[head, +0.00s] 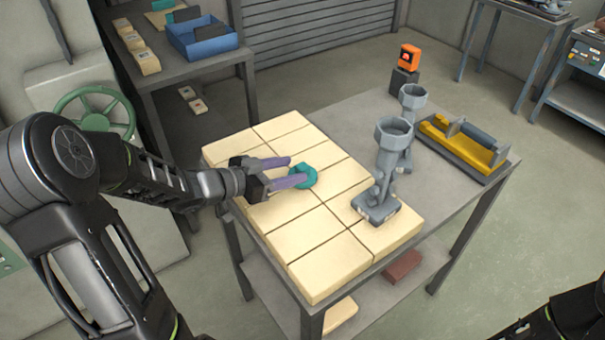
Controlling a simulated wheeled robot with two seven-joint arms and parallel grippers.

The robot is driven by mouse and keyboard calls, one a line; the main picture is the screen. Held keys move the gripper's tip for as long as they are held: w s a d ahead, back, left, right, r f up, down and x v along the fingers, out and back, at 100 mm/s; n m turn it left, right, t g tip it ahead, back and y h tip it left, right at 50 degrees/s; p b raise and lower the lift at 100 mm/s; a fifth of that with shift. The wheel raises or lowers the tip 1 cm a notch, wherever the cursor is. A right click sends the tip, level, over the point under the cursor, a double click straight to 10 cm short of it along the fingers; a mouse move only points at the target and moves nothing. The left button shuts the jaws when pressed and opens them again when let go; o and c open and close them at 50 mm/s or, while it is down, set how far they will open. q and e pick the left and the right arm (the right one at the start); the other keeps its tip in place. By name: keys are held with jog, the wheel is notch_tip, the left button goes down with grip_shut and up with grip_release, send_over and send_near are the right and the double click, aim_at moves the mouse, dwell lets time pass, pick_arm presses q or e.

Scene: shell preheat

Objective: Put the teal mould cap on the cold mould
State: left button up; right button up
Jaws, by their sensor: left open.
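The teal mould cap (309,176) sits on the cream blocks on the table. My left gripper (296,171) reaches in from the left with its purple fingers open. The fingertips are at the cap's left side, and the nearer finger overlaps it in view; I cannot tell if they touch. Two grey funnel-topped pieces stand to the right: a nearer one (393,140) on the cream blocks and a farther one (412,97) behind it. I cannot tell which piece is the cold mould. Part of my right arm shows at the bottom right; its gripper is out of view.
The cream blocks (330,262) cover the table's left part. A yellow tool with a grey handle (455,143) lies at the table's right. An orange device (409,57) stands at the back. A blue bin (205,42) is on the shelf at upper left.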

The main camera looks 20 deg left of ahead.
aim_at(298, 169)
pick_arm(q)
jog(key=x, duration=0.4)
jog(key=shift+w+d, duration=0.15)
jog(key=shift+w, duration=0.05)
dwell(0.3)
grip_shut()
dwell(0.4)
